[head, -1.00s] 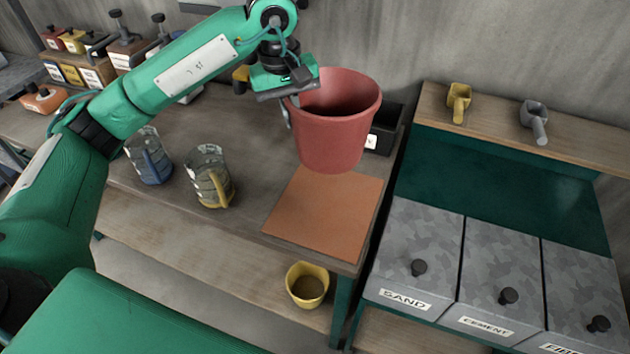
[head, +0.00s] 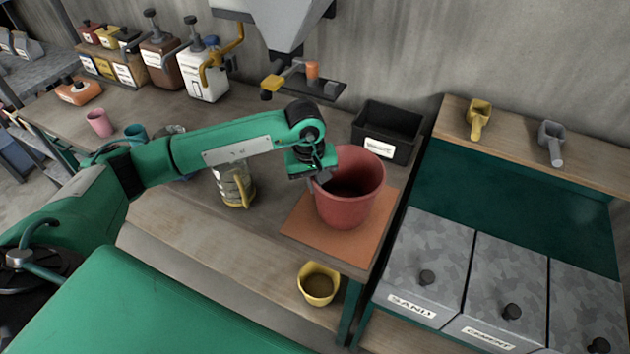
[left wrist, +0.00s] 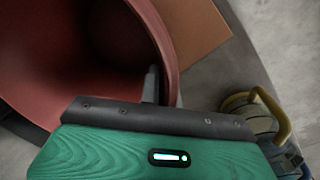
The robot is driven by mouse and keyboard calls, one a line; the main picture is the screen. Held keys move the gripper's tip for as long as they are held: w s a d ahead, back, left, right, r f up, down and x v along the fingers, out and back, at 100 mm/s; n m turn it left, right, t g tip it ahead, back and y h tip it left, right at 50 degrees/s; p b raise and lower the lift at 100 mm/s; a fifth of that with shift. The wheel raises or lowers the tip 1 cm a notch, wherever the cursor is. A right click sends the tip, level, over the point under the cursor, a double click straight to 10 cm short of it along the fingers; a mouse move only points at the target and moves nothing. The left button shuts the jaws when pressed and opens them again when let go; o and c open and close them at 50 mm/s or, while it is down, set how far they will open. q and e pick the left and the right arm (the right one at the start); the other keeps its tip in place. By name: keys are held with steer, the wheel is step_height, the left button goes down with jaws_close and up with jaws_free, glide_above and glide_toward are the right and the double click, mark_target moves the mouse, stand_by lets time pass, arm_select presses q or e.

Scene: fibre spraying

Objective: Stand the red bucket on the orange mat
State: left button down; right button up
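The red bucket (head: 345,208) is upright over the orange mat (head: 305,232) and looks to rest on it; any small gap below it cannot be seen. My left gripper (head: 321,177) is at the bucket's left rim and looks shut on it. In the left wrist view the bucket (left wrist: 45,65) fills the upper left, with a grey finger (left wrist: 151,86) against the inside of its wall. The other finger is hidden. The mat (left wrist: 195,30) shows beyond the rim there. My right gripper is in no view.
A clear jug with a yellow handle (head: 236,188) stands left of the mat. A black bin (head: 388,132) is behind the bucket, and a dispenser tray (head: 305,84) hangs at the back. A yellow bucket (head: 318,284) sits below the table's front edge. Grey-lidded bins (head: 430,255) are at right.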

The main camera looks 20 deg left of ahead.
arm_select(q)
steer(key=shift+f, duration=0.3)
steer(key=shift+f+b, duration=0.1)
steer(key=shift+b, duration=0.2)
steer(key=c, duration=1.6)
jaws_free()
steer(key=shift+c, duration=0.2)
